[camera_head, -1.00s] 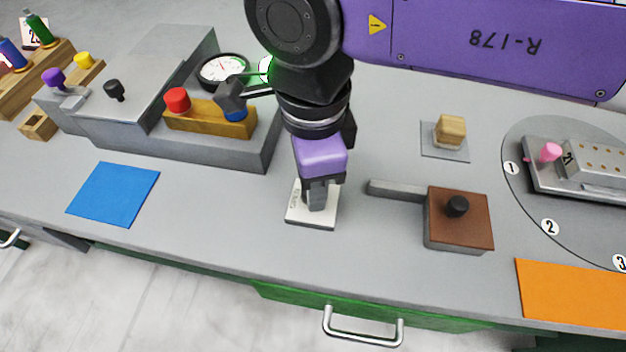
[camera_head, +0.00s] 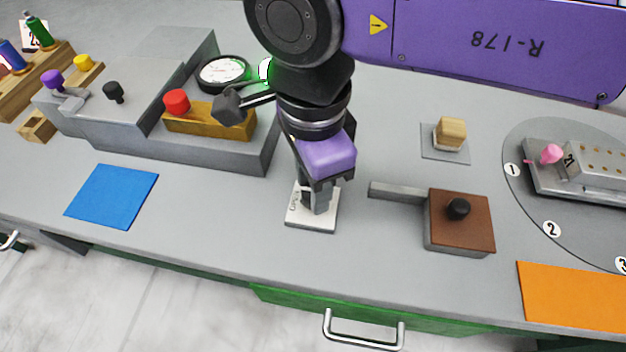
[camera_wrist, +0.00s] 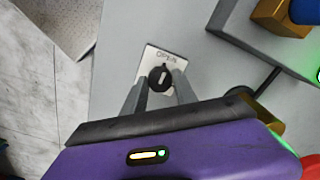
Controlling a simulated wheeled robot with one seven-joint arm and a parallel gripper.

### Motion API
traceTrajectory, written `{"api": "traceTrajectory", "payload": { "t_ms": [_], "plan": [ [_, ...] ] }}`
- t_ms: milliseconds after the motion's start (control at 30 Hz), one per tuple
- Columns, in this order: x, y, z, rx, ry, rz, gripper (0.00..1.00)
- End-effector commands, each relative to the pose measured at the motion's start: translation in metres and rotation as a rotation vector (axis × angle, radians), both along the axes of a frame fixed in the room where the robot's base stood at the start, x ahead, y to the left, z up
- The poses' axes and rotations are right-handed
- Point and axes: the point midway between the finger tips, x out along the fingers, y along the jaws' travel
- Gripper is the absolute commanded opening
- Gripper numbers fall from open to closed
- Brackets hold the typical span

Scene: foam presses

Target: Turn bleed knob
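The bleed knob (camera_wrist: 160,78) is a small round black knob with a white line, on a white plate (camera_wrist: 149,62) marked OPEN. In the wrist view its white line runs roughly towards the lettering. My gripper (camera_wrist: 159,86) points down over the plate, one grey finger on each side of the knob. The fingers are apart, and small gaps seem to show beside the knob; contact is unclear. In the head view the plate (camera_head: 327,223) lies under my gripper (camera_head: 317,207), which hides the knob.
A grey press with a red button (camera_head: 177,101) and a gauge (camera_head: 222,72) stands to the left. A brown block with a black knob (camera_head: 458,209) and a grey bar lies close on the right. Blue (camera_head: 112,196) and orange (camera_head: 572,297) mats lie near the front edge.

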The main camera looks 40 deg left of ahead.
Motion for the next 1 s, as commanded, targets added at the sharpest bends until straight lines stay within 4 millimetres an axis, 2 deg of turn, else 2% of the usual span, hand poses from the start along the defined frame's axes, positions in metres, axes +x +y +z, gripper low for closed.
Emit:
{"api": "traceTrajectory", "payload": {
  "t_ms": [33,100,467,800,1000],
  "plan": [
    [0.000,0.000,0.000,0.001,0.000,-0.001,0.46],
    [0.000,0.000,0.000,0.000,0.000,-0.001,0.54],
    [0.000,0.000,0.005,0.001,0.000,-0.001,0.54],
    [0.000,0.000,0.056,0.001,-0.002,0.000,0.54],
    [0.000,0.000,0.075,0.001,0.000,-0.002,0.54]
  ]
}}
